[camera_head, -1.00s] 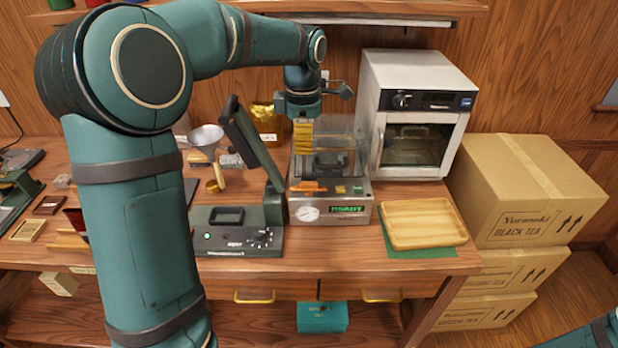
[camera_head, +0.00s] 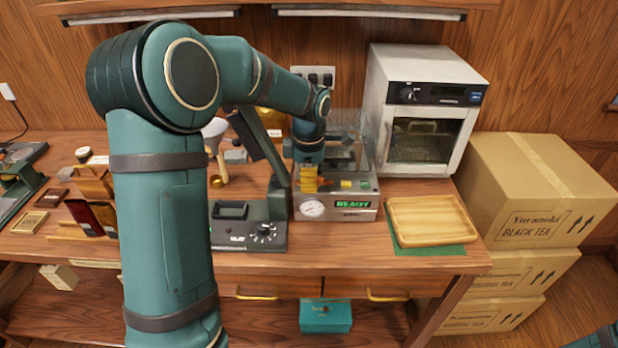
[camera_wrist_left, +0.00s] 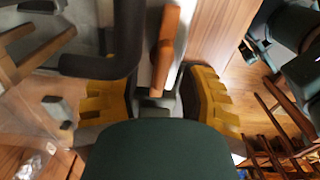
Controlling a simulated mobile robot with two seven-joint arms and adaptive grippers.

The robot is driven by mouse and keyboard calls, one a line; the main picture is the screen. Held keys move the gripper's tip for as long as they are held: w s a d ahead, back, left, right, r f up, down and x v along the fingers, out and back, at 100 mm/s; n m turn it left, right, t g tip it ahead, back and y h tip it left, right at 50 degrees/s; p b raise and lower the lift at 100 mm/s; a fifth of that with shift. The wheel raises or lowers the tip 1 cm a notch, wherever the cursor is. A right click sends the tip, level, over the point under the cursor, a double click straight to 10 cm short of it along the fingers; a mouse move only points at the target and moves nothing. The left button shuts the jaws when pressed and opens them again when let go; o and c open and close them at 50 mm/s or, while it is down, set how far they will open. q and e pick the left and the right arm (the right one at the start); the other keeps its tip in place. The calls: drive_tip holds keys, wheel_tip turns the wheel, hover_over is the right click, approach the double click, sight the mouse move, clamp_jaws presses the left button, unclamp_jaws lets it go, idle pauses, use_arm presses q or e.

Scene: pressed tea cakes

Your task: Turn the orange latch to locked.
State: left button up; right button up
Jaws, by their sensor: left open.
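The orange latch (camera_wrist_left: 168,42) shows in the left wrist view as a long narrow orange bar. It lies between the two yellow fingers of my left gripper (camera_wrist_left: 160,98), with a gap on each side. In the head view my left gripper (camera_head: 308,183) points down at the front left of the press machine (camera_head: 370,214), above its gauge. There its fingers and wrist hide most or all of the latch. The left gripper is open. The machine's display reads READY in green. My right gripper is out of view.
A dark device (camera_head: 248,236) with a raised arm stands just left of the machine. A wooden tray (camera_head: 432,241) on a green mat lies to the right. A white oven (camera_head: 376,92) stands behind the tray. Cartons (camera_head: 535,192) are stacked beyond the table's right end.

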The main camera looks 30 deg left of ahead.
use_arm(q)
drive_tip(key=shift+c, duration=0.4)
clamp_jaws()
